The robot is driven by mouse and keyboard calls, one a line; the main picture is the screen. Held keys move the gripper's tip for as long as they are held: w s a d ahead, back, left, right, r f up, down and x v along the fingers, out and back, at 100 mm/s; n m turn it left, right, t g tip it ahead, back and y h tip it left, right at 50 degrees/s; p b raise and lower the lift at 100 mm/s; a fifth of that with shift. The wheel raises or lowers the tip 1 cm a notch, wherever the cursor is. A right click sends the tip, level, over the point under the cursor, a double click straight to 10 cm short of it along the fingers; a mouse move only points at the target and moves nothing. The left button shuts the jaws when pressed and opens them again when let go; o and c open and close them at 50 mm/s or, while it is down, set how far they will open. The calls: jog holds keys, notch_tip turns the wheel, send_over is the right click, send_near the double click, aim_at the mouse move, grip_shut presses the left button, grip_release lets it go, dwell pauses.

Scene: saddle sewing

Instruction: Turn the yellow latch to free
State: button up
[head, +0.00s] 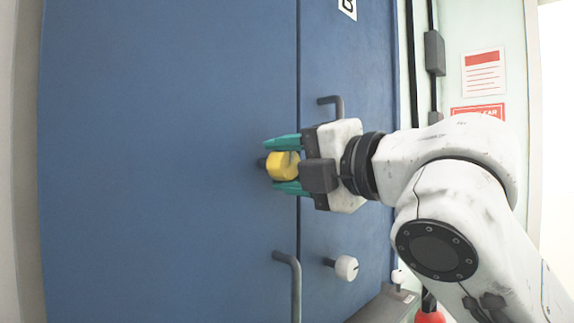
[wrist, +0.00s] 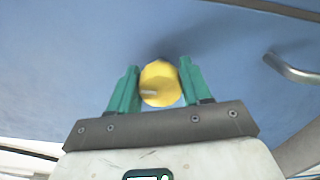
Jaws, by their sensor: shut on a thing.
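The yellow latch (head: 284,166) is a rounded knob on a dark stem on the blue door, left of the door seam. My gripper (head: 285,165) is at the latch, with one teal finger above it and one below. In the wrist view the latch (wrist: 160,84) sits between the two teal fingers of my gripper (wrist: 158,85), and a pale mark shows on its face. The gripper is shut on the latch. Part of the latch is hidden by my gripper in the head view.
Grey bar handles stand out from the blue doors, one above my gripper (head: 332,103) and one below (head: 292,285). A white knob (head: 346,267) is on the right door at lower right. Signs (head: 483,72) hang on the wall at right. The left door surface (head: 150,160) is clear.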

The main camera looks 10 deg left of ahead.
jog(key=shift+f, duration=0.1)
jog(key=o, duration=1)
jog(key=b+v, duration=0.1)
jog(key=v, duration=1)
jog(key=shift+b, duration=0.3)
jog(key=shift+w, duration=0.1)
